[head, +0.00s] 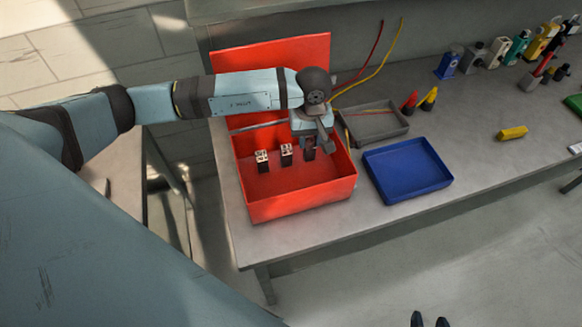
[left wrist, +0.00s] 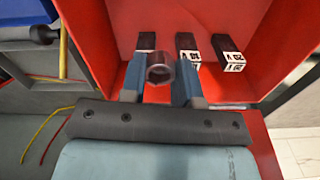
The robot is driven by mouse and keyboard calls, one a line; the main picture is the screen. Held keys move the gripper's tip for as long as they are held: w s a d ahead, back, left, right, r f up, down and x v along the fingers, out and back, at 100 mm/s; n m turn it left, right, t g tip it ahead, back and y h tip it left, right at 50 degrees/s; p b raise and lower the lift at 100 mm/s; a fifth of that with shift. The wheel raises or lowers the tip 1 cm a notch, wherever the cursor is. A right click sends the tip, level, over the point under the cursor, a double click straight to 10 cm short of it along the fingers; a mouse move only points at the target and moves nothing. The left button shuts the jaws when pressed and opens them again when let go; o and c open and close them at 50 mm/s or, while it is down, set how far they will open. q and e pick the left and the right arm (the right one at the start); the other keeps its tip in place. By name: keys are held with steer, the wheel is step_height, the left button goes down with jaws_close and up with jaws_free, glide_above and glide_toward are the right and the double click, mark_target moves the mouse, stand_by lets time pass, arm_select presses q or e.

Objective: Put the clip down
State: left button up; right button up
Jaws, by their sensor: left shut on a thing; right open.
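My left gripper (head: 311,150) reaches down into the open red box (head: 300,205), near its right wall. In the left wrist view its fingers (left wrist: 160,88) are shut on the clip (left wrist: 159,69), of which a grey metal end with a hollow opening shows. The rest of the clip is hidden, and I cannot tell whether it touches the box. Dark blocks with white labelled tops, one at the left (head: 262,160) and one in the middle (head: 286,154), stand in the box. My right gripper (head: 429,320) shows only its dark fingertips at the bottom edge, apart and empty.
A blue tray (head: 408,186) and a grey tray (head: 378,136) stand right of the box. Red (head: 410,102) and yellow (head: 429,98) pieces lie behind them. A yellow block (head: 512,132) lies farther right. Several fittings line the wall.

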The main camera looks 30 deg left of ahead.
arm_select(q)
steer(key=n, duration=0.4)
step_height(320, 180, up, 7)
steer(key=n+b, duration=1)
steer(key=n, duration=2.5)
glide_above(296, 187)
steer(key=s, duration=0.1)
steer(key=shift+n, duration=0.3)
steer(key=f, duration=1.4)
steer(key=shift+s+d, duration=0.15)
steer(key=shift+d, duration=0.25)
steer(key=shift+f, duration=2.75)
steer(key=shift+f, duration=0.1)
